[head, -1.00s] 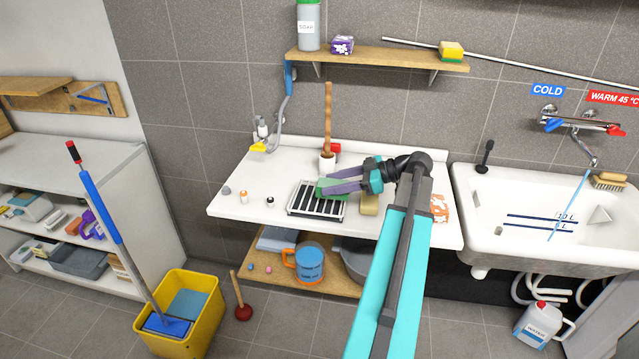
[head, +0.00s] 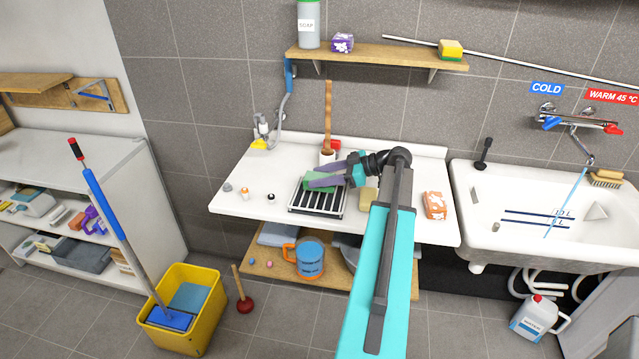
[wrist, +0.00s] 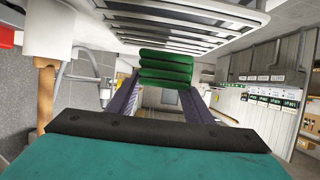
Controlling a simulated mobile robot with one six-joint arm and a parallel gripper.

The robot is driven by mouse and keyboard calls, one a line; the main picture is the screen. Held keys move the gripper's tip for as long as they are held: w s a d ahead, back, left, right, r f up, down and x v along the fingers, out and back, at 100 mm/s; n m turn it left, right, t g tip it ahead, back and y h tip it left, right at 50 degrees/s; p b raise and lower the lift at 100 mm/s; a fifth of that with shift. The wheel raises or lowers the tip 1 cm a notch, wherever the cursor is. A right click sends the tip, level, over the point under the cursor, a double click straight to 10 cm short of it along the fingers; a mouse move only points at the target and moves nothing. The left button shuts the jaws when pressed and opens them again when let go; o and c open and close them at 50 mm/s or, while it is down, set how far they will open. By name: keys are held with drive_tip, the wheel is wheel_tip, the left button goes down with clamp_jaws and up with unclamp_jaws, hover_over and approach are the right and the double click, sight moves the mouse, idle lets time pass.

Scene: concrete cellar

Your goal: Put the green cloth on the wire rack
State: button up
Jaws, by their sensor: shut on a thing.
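The green cloth (head: 313,189), folded in thick layers, is at the back left part of the wire rack. In the wrist view the cloth (wrist: 166,67) sits between the two purple fingers of my gripper (head: 318,178), which is shut on it. The wire rack (head: 318,208), dark bars in a pale frame, lies on the white worktop. In the wrist view the rack (wrist: 215,17) fills the top of the picture, close to the cloth. I cannot tell whether the cloth touches the bars. My fingers and the cloth hide the rack's back part.
A brush with a wooden handle (head: 328,110) stands in a white holder behind the rack. A tan block (head: 368,196) and an orange patterned box (head: 436,205) are to the right. The worktop's front left (head: 245,208) is clear.

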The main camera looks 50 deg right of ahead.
drive_tip(key=shift+f+p, duration=0.6)
drive_tip(key=shift+f, duration=0.7)
drive_tip(key=shift+f+b, duration=0.15)
drive_tip(key=shift+b, duration=0.2)
drive_tip(key=o, duration=1)
drive_tip(key=shift+r+p, duration=0.25)
drive_tip(key=shift+p, duration=0.15)
drive_tip(key=b+v, duration=0.4)
drive_tip(key=v, duration=0.8)
drive_tip(key=shift+b, duration=0.4)
